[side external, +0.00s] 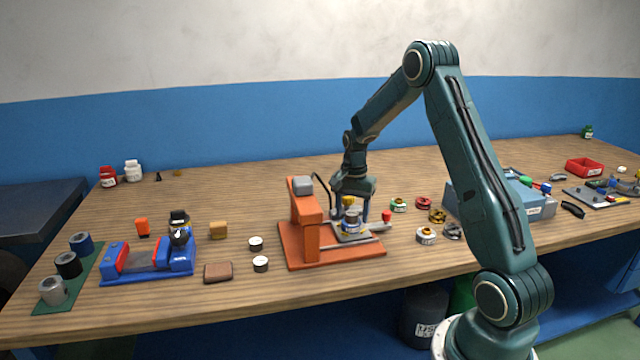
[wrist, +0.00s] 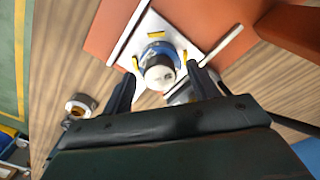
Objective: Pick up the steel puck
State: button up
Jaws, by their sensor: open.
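A short round piece with a pale, marked top and a blue band below it (wrist: 159,72) stands upright on a light plate (wrist: 148,32) in the wrist view. In the side view it shows as a small grey and blue piece (side external: 351,218) on the orange press (side external: 305,240), partly hidden by my gripper. I cannot tell for sure that it is the steel puck. A grey metal cylinder (side external: 53,291) also stands on the green mat at the far left. My gripper (wrist: 161,74) is open, pointing down, with one finger on either side of the banded piece; contact is unclear.
The press column and head (side external: 303,195) rise close to the left of my gripper. A bar with a red knob (side external: 386,217) lies to its right. Several small rings (side external: 426,235) stand further right, near a grey-blue box (side external: 520,200). A blue vise (side external: 150,262) stands left.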

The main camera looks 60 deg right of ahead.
aim_at(352, 213)
jog(key=shift+c, duration=0.2)
jog(key=c, duration=1.3)
jog(key=shift+o, duration=0.2)
jog(key=shift+r, duration=0.1)
notch_tip(352, 213, up, 20)
